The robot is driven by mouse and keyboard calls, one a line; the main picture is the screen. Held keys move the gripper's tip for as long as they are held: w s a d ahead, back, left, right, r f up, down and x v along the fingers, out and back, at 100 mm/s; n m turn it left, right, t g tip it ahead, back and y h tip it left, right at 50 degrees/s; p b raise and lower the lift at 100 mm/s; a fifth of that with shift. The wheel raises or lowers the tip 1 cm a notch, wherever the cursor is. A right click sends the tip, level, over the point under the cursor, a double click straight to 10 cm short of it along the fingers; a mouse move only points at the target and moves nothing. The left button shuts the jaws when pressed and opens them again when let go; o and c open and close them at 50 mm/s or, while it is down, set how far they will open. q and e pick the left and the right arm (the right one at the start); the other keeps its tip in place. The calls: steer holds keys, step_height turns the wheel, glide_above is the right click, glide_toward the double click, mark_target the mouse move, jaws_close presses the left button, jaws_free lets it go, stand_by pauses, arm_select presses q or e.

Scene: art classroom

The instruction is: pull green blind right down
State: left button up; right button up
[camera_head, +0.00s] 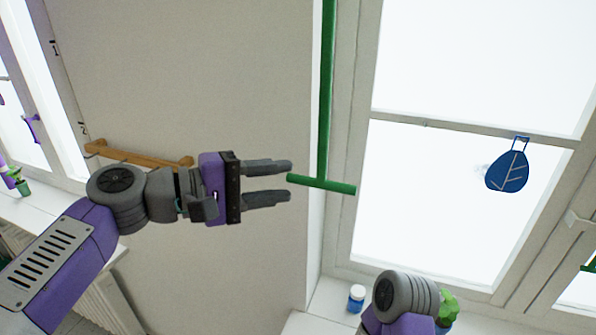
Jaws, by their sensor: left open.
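A green blind pull (323,110) hangs down beside the window frame as a long vertical strip. It ends in a green horizontal crossbar (322,184). The blind itself is out of view above. My left gripper (290,181) is open, its two fingers pointing right. The fingertips are close to the left end of the crossbar, and nothing is between them. I cannot tell whether they touch the bar. My right arm (405,300) shows only in part at the bottom, and its gripper is out of view.
A bright window (440,200) with a blue leaf-shaped ornament (507,170) is on the right. A wooden rail (140,157) is on the wall at left.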

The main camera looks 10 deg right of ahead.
mark_target(292, 180)
arm_select(q)
steer(key=shift+p+x, duration=0.35)
steer(key=shift+x, duration=1.8)
jaws_close()
